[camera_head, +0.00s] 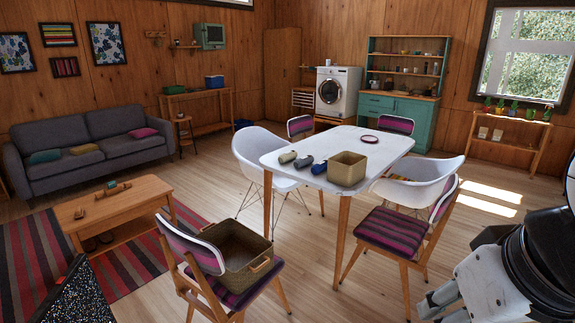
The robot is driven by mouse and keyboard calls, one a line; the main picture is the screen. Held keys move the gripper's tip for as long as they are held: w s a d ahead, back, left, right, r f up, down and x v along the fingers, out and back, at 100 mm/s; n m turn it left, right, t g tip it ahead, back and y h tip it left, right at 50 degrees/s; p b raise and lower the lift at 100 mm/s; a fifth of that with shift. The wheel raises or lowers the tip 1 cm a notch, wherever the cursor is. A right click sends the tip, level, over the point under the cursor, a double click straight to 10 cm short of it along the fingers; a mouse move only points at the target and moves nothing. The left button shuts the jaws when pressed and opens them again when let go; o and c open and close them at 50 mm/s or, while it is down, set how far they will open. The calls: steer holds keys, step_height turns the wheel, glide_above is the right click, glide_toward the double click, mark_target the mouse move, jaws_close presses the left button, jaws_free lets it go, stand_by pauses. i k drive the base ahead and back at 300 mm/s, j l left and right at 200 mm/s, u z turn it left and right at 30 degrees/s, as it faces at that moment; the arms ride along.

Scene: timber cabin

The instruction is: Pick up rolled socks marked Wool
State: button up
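No marking is legible at this size, so I cannot tell which one says Wool. My gripper (430,303) is low at the bottom right, well apart from the table and the rolls. I see nothing held in it, but its fingers are too small and angled to show whether they are open or shut.
A tan basket (347,174) stands beside the rolls on the white table (385,150). A pink-rimmed round item (370,139) lies farther back. Striped chairs (392,228) and white chairs (262,150) surround the table. A wicker basket (252,278) sits on the front-left chair. Floor at lower centre is clear.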

mark_target(304, 161)
steer(key=i, duration=0.95)
steer(key=i+u, duration=0.1)
steer(key=i, duration=0.8)
steer(key=i+l, duration=0.15)
steer(key=i, duration=0.8)
steer(key=i+l+u, duration=0.2)
steer(key=l+u, duration=0.15)
steer(key=l, duration=0.2)
steer(key=i+l+u, duration=0.2)
steer(key=l, duration=0.15)
steer(key=k, duration=0.05)
